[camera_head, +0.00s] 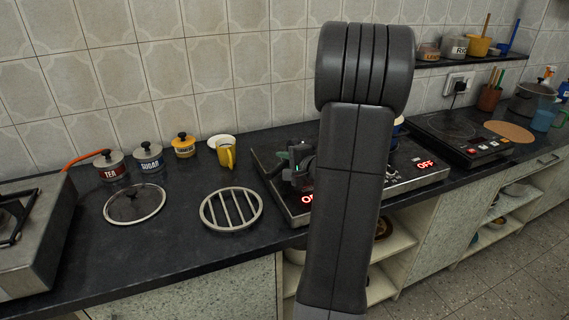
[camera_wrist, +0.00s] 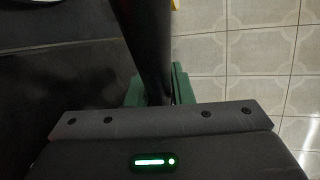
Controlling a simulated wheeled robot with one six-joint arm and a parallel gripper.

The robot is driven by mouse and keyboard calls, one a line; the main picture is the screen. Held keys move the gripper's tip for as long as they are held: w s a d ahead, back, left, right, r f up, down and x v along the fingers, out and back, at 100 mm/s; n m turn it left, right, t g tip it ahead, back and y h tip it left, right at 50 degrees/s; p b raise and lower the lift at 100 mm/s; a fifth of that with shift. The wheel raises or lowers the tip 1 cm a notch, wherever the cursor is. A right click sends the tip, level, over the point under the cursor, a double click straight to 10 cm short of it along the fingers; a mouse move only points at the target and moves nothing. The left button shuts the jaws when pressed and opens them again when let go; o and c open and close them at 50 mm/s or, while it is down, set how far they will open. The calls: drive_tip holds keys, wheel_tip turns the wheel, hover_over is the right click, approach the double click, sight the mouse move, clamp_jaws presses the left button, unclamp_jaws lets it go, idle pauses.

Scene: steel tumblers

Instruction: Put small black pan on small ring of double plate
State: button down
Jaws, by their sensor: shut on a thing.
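My gripper (camera_head: 296,158) is over the left part of the double plate (camera_head: 408,182) in the head view. In the wrist view its green fingertips (camera_wrist: 158,88) are shut on a long black handle (camera_wrist: 145,45), which I take to be the small black pan's. The pan's body cannot be made out clearly, and my arm covers much of the plate in the head view. I cannot tell which ring the pan is over or whether it touches it. Red lit displays show on the plate's front, one reading OFF.
A round metal trivet (camera_head: 231,209) and a glass lid (camera_head: 134,203) lie left of the plate. A yellow mug (camera_head: 226,157), a sugar jar (camera_head: 148,157) and other jars stand behind. A single black cooker (camera_head: 457,138) is at the right. The tiled wall (camera_head: 180,65) is close behind.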

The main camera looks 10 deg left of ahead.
drive_tip(key=shift+f, duration=0.3)
drive_tip(key=c, duration=1.3)
unclamp_jaws()
drive_tip(key=shift+r, duration=0.1)
drive_tip(key=shift+r, duration=0.15)
drive_tip(key=v, duration=1.2)
drive_tip(key=shift+s, duration=0.1)
